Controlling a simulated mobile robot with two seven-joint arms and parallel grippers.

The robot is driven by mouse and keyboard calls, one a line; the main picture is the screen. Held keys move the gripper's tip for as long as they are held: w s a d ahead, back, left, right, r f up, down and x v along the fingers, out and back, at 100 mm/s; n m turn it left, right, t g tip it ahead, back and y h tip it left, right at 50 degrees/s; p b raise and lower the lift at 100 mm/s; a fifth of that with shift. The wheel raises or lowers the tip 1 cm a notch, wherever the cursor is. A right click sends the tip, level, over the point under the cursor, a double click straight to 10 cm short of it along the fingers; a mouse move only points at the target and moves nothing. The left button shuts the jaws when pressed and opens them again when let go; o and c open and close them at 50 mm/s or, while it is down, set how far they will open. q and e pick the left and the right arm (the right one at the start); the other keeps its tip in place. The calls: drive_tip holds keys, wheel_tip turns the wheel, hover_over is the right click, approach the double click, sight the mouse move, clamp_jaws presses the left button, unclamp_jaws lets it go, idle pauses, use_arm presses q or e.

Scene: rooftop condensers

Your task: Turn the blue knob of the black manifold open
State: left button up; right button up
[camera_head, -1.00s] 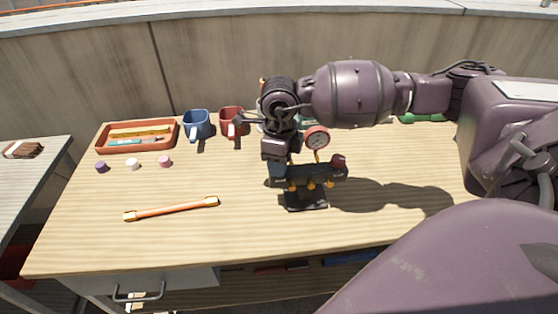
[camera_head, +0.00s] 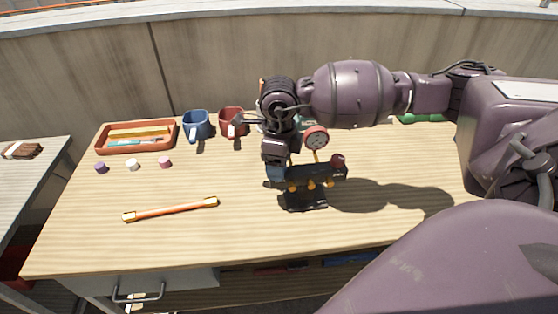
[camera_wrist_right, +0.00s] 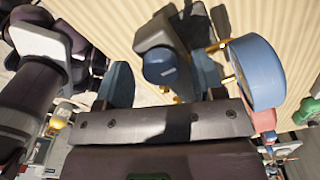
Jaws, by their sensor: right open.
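The black manifold (camera_head: 306,200) stands on the wooden table, with a red-rimmed gauge (camera_head: 317,138) above it, a dark red knob (camera_head: 338,160) at its right end and yellow fittings along its front. My right gripper (camera_head: 276,172) points down at the manifold's left end and hides the blue knob in the head view. In the right wrist view the blue knob (camera_wrist_right: 160,66) lies between the two bluish fingers, which are open with gaps on both sides. A blue gauge (camera_wrist_right: 257,72) is close beside the right-hand finger. My left gripper is not in view.
An orange-and-white bar (camera_head: 170,209) lies at the front left. The table's front middle is clear.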

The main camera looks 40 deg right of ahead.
drive_tip(key=shift+r, duration=0.55)
wheel_tip(320, 180, up, 10)
drive_tip(key=p, duration=0.1)
drive_tip(key=shift+f, duration=0.15)
drive_tip(key=shift+s, duration=0.1)
